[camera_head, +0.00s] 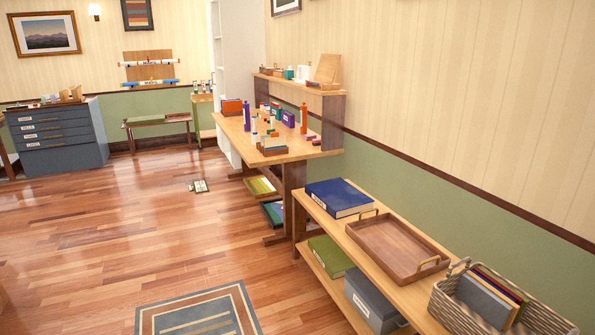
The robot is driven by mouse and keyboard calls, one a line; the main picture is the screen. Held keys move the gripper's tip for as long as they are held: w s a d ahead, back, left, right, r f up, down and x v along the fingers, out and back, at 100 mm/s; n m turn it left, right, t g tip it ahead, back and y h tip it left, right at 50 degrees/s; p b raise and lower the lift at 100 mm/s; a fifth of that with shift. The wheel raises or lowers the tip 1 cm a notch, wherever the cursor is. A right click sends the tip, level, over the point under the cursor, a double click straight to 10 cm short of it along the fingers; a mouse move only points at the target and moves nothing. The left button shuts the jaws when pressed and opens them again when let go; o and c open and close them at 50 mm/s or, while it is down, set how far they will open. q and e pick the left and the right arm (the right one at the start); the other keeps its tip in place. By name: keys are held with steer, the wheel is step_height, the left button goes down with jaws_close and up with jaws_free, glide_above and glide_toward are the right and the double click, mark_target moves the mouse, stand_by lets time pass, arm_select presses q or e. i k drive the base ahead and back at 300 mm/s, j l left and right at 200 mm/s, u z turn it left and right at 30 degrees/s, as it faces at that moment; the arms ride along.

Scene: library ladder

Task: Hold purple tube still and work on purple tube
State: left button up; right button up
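An upright purple tube (247,117) stands near the left side of the wooden desk (304,153), small and far off in the head view. An orange tube (304,118) stands upright farther right on the same desk. A purple block-like thing (289,118) sits between them, too small to make out. Neither of my grippers shows, and nothing is seen touching the purple tube.
A low bench in front on the right carries a blue box (338,198), a wooden tray (385,250) and a wicker basket (455,308). A striped rug (197,315) lies on the floor. The wooden floor left of the desk is mostly clear, with a small item (199,186) on it.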

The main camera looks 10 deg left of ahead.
mark_target(247, 112)
steer(key=i+j+u, duration=0.8)
steer(key=u, duration=0.15)
steer(key=i+j+u, duration=0.1)
steer(key=i+u, duration=0.4)
steer(key=i, duration=2.2)
steer(key=i+j+z, duration=0.15)
steer(key=i+z, duration=0.25)
steer(key=i+j+z, duration=0.25)
steer(key=i+z, duration=0.15)
steer(key=i+j+z, duration=1.05)
steer(key=j+z, duration=0.2)
steer(key=j, duration=0.3)
steer(key=i+j+z, duration=0.1)
steer(key=j+z, duration=0.3)
steer(key=j, duration=0.25)
